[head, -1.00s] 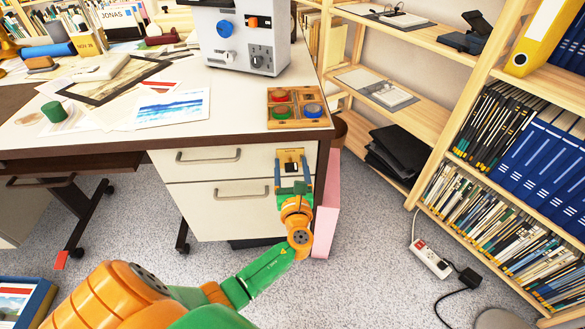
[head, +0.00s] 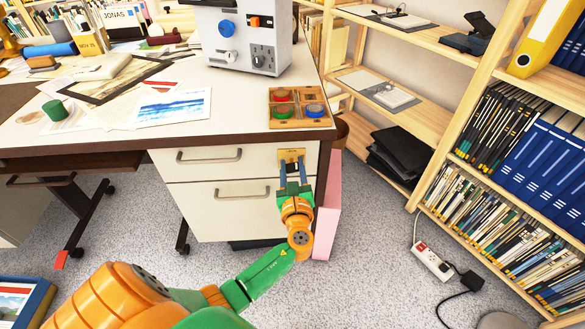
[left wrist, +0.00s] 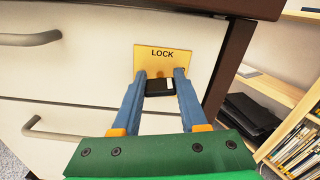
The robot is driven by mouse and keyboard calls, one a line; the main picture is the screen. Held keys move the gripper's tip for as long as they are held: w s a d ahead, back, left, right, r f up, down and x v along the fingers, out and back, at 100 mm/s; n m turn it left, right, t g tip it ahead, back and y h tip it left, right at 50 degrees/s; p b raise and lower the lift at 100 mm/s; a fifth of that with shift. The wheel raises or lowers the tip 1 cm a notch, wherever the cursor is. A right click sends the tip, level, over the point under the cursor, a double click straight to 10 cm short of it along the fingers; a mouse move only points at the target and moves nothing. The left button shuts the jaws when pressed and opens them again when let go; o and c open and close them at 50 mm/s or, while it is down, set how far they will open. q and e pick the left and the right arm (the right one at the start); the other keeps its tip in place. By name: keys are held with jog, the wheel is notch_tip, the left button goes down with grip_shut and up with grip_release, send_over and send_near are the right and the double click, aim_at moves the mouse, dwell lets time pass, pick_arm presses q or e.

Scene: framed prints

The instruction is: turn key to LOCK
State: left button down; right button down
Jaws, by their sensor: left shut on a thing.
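A yellow plate marked LOCK (left wrist: 162,54) is on the drawer cabinet's front, near its upper right corner. It also shows as a small tan plate in the head view (head: 291,152). A key with a black head (left wrist: 160,87) sticks out at the lower part of the plate. My left gripper (left wrist: 160,76) has its blue fingers on either side of the key and is shut on it. The fingertips partly hide the key and its keyhole. The left gripper also shows in the head view (head: 292,168), reaching up to the plate. My right gripper is not in view.
Drawer handles (head: 210,156) lie left of the plate. The desk top (head: 235,110) overhangs above, with a wooden tray of coloured buttons (head: 299,108). A pink panel (head: 328,205) stands right of my wrist. Shelves (head: 510,150) fill the right side.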

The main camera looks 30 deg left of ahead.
pick_arm(q)
jog(key=n+b, duration=0.1)
jog(key=n, duration=0.2)
jog(key=shift+f+n, duration=0.15)
jog(key=shift+n, duration=0.15)
jog(key=shift+n+b, duration=0.6)
jog(key=shift+n, duration=0.8)
jog(key=n+b, duration=0.3)
jog(key=n, duration=0.2)
jog(key=shift+f, duration=0.1)
jog(key=n+b, duration=0.1)
jog(key=n, duration=0.2)
jog(key=shift+n+b, duration=0.45)
jog(key=shift+n, duration=0.15)
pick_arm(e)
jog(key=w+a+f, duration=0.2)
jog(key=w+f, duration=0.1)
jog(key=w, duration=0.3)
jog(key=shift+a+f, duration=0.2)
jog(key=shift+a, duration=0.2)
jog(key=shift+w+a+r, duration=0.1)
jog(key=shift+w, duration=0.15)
